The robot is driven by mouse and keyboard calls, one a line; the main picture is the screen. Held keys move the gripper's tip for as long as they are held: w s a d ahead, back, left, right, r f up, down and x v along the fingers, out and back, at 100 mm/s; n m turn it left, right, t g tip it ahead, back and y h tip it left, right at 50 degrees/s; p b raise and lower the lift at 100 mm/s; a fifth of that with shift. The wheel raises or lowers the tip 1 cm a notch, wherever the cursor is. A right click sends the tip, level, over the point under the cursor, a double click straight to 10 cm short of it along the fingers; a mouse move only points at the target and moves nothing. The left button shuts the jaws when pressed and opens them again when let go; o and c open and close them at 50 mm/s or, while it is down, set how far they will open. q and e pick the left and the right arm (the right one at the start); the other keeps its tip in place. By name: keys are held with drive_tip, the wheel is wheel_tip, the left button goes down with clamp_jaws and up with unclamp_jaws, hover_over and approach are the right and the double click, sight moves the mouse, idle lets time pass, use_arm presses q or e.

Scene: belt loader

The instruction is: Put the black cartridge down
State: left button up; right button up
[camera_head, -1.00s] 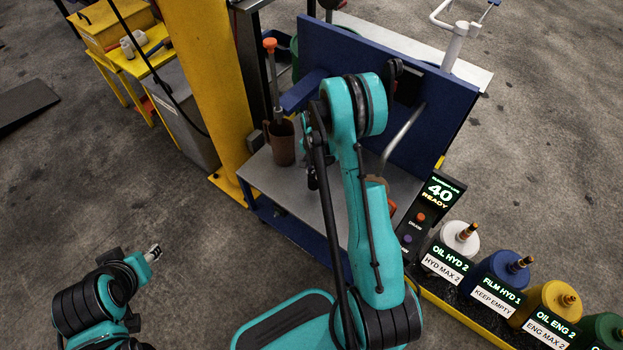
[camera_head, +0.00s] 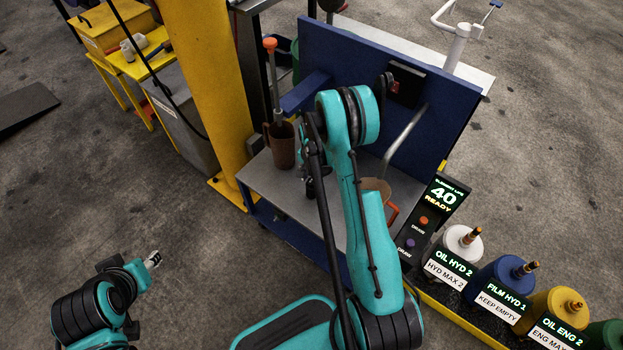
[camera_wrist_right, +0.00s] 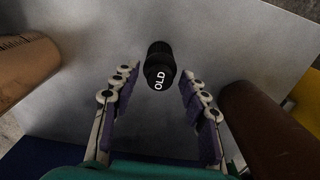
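The black cartridge (camera_wrist_right: 160,68), marked OLD, appears on the grey bench top (camera_wrist_right: 215,40) in the right wrist view. It lies between and just beyond the fingertips of my right gripper (camera_wrist_right: 158,80). The purple-padded fingers are spread, with a gap on both sides of the cartridge.
A brown cup (camera_head: 283,150) with an orange-handled tool stands left of my right gripper. A tan graduated container (camera_wrist_right: 28,68) is on its other side. A blue panel (camera_head: 350,75) rises behind. A display (camera_head: 437,200) reading 40 READY and several labelled bottles stand at right.

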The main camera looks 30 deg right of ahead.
drive_tip(key=shift+r, duration=0.15)
drive_tip(key=s+a+r+n+t+p, duration=0.1)
drive_tip(key=s+a+r+n+p, duration=0.15)
drive_tip(key=r, duration=0.75)
drive_tip(key=s+a+r+n+t+p, duration=0.1)
drive_tip(key=a+r+n, duration=0.15)
drive_tip(key=r, duration=0.75)
drive_tip(key=s+a+r+n+t+p, duration=0.1)
drive_tip(key=s+a+r, duration=0.15)
drive_tip(key=r, duration=0.75)
drive_tip(key=s+a+r+n+t, duration=0.2)
drive_tip(key=s+a+r+n, duration=0.1)
drive_tip(key=s, duration=0.3)
drive_tip(key=s+a+r+n+t, duration=0.2)
drive_tip(key=s+a+n, duration=0.2)
drive_tip(key=s, duration=0.3)
drive_tip(key=shift+a+r+n, duration=0.3)
drive_tip(key=shift+a+r, duration=0.1)
drive_tip(key=shift+a, duration=0.1)
